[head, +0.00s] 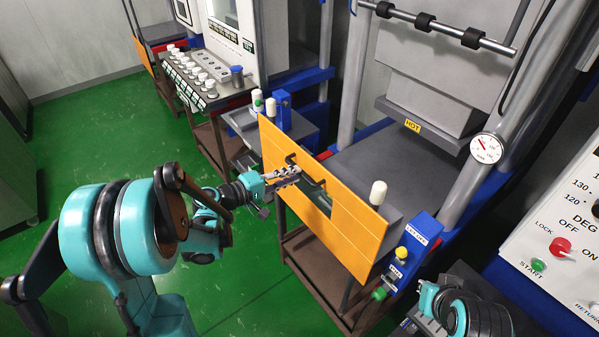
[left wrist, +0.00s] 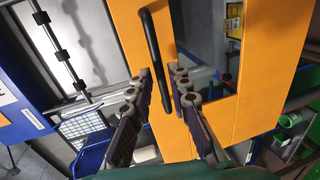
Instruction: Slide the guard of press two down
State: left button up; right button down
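The guard is an orange panel (head: 345,239) on the front of the press with the HOT label (head: 413,126). It has a window opening and a black bar handle (head: 313,181). The guard's top edge is low enough in the head view that the grey press bed shows above it. My left gripper (head: 292,176) is at the handle. In the left wrist view, its fingers (left wrist: 162,72) are apart, one on each side of the black handle (left wrist: 152,45), with gaps showing. My right arm (head: 455,305) shows at the bottom right; its fingers cannot be made out.
A blue box with a yellow button (head: 401,252) stands right of the guard. A control panel (head: 550,235) is at the right, another machine (head: 220,50) at the back left. The green floor (head: 110,130) is clear on the left.

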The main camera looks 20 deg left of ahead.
pick_arm(q)
jog(key=shift+x, duration=1.7)
grip_shut()
